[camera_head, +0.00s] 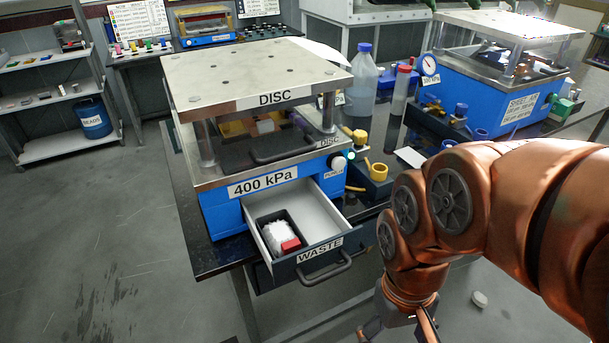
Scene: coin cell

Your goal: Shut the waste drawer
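The waste drawer (319,254) is pulled out of the front of the blue 400 kPa disc press (262,192). Its dark front carries a WASTE label and a bar handle (326,270). Inside it lies a black tray with white pieces and a red block (291,245). My gripper (400,332) is at the bottom edge of the picture, below and to the right of the drawer front, apart from it. Its fingertips are cut off, so I cannot tell whether it is open or shut.
The press stands on a dark bench (216,250). Bottles (362,84) and yellow fittings (379,171) stand right of it. A second blue press (490,95) is at the back right. My copper arm covers the right side. The floor at left is clear.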

